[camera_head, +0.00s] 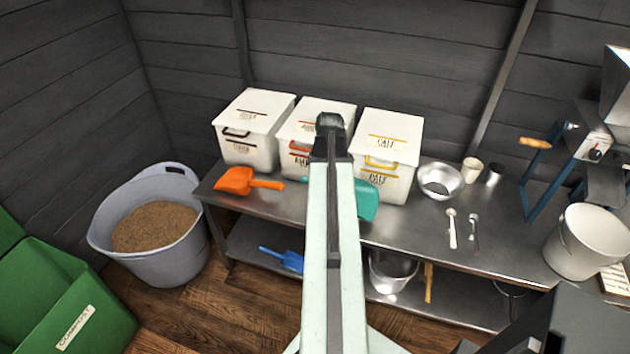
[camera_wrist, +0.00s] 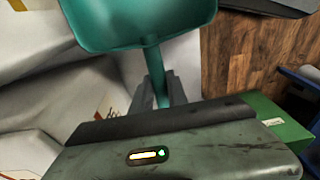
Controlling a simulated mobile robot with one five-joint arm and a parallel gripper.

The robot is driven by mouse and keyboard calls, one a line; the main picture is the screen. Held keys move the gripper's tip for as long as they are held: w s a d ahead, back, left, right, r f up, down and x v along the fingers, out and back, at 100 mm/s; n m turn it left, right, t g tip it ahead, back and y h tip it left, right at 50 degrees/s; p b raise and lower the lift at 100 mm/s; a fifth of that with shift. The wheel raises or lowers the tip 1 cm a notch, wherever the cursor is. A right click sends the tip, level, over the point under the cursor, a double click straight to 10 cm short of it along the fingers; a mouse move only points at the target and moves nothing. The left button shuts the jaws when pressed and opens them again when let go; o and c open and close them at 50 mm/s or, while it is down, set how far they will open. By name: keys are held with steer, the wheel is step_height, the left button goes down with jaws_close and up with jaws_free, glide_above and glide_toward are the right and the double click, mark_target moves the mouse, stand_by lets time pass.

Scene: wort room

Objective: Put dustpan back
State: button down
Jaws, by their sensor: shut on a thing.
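A teal pan with a handle, which looks like the dustpan (camera_wrist: 140,22), fills the top of the wrist view. My gripper (camera_wrist: 160,90) is shut on its handle. In the head view the teal pan (camera_head: 367,200) shows to the right of my arm, in front of the white bins. My arm hides its middle and my gripper's fingers there. I cannot tell whether the pan touches the bench. An orange scoop (camera_head: 236,181) lies on the bench to the left. A blue scoop or pan (camera_head: 291,261) lies on the lower shelf.
Three white lidded bins (camera_head: 392,142) stand along the back of the steel bench (camera_head: 430,236). A metal bowl (camera_head: 440,180), two small spoons (camera_head: 452,228) and a white bucket (camera_head: 585,241) are to the right. A grey tub (camera_head: 185,255) of grain and a green bin (camera_head: 75,310) are left.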

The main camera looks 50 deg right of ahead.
steer(key=shift+s+f+b, duration=0.1)
steer(key=shift+f+b, duration=3.25)
steer(key=c, duration=1.2)
jaws_free()
steer(key=r+p, duration=0.5)
steer(key=s+r+p, duration=0.1)
steer(key=r+p, duration=0.2)
steer(key=shift+d+r, duration=0.1)
steer(key=shift+d, duration=0.1)
steer(key=shift+f, duration=0.2)
